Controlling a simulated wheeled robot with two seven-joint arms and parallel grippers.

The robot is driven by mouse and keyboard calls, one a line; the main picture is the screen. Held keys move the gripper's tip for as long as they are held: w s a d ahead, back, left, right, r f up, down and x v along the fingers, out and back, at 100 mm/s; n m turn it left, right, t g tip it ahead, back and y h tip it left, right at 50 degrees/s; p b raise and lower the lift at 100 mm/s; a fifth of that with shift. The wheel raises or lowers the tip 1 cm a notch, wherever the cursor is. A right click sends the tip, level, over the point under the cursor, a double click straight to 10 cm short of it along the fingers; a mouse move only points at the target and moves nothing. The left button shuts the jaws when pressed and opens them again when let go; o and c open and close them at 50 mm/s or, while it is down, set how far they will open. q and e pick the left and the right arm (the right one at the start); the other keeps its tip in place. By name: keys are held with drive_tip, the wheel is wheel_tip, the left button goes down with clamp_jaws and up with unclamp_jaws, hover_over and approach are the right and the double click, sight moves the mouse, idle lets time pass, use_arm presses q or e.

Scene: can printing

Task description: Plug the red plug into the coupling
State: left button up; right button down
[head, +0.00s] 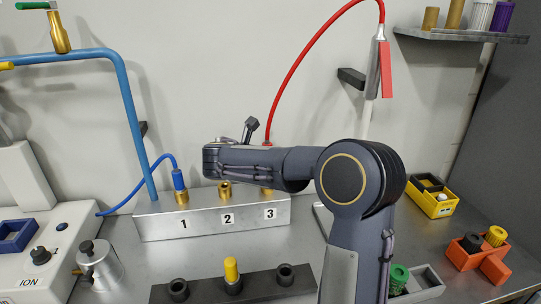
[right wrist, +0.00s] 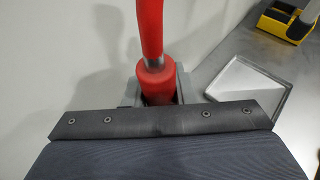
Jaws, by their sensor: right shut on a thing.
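The red plug (right wrist: 155,80) stands in the jaws of my right gripper (right wrist: 158,95) in the right wrist view, its red hose running up from it. In the head view the red hose (head: 305,62) drops behind my right forearm, which hides the plug and jaws. A silver block (head: 205,222) carries brass couplings marked 1, 2 and 3. The blue plug (head: 179,180) sits on coupling 1. Coupling 2 (head: 225,191) shows below my arm; coupling 3 (head: 267,191) is partly covered by it. Whether the red plug touches a coupling is hidden. My left gripper is not in view.
A dark rack (head: 205,290) with a yellow-topped piece stands in front of the block. A blue pipe (head: 130,115) rises at the left. A yellow bin (head: 432,203) and orange bins (head: 463,256) are at the right. A grey shallow tray (right wrist: 243,88) lies beside the gripper.

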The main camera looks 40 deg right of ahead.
drive_tip(key=shift+f+b, duration=0.35)
drive_tip(key=shift+f, duration=0.35)
drive_tip(key=shift+a+p, duration=0.1)
drive_tip(key=shift+p, duration=0.7)
idle(1.1)
drive_tip(key=shift+f+b, duration=1.35)
drive_tip(key=shift+f, duration=0.85)
drive_tip(key=c, duration=1.1)
unclamp_jaws()
drive_tip(key=v, duration=0.8)
